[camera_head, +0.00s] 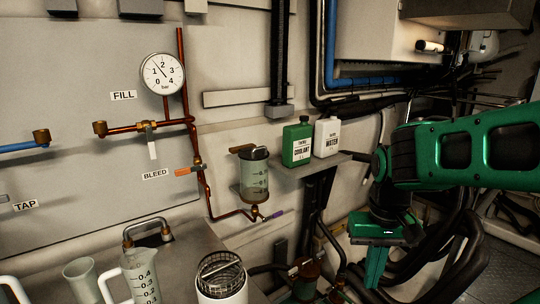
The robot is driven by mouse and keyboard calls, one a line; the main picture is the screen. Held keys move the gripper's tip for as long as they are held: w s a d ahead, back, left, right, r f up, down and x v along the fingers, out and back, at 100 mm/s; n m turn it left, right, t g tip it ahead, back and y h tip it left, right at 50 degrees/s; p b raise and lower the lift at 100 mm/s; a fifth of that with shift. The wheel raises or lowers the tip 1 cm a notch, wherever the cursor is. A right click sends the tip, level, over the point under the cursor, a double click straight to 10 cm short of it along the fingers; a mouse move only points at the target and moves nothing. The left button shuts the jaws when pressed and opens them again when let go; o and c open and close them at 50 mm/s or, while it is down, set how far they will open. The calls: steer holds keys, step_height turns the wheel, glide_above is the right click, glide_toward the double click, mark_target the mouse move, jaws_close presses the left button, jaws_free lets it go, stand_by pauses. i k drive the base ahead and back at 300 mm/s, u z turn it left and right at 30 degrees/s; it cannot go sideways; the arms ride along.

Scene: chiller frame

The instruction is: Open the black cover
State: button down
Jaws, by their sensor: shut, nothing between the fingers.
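A black cover (254,153) sits on top of a clear cylindrical reservoir (254,180) with level marks, mounted on the wall at the middle of the view. The cover looks closed on the reservoir. A brass-coloured part sticks out to its left. My gripper (374,280) is at the lower right, pointing down, with its green fingers together and empty. It is well to the right of the cover and lower in the picture, apart from it.
A green coolant bottle (297,143) and a white water bottle (327,137) stand on a small shelf right of the reservoir. Copper pipes with valves and a pressure gauge (163,74) are at the left. Jugs and a basket-topped container (221,278) stand below.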

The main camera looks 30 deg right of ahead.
mark_target(261, 153)
steer(key=z, duration=1.45)
steer(key=k, duration=1.25)
steer(key=u, duration=1.6)
steer(key=i, duration=1)
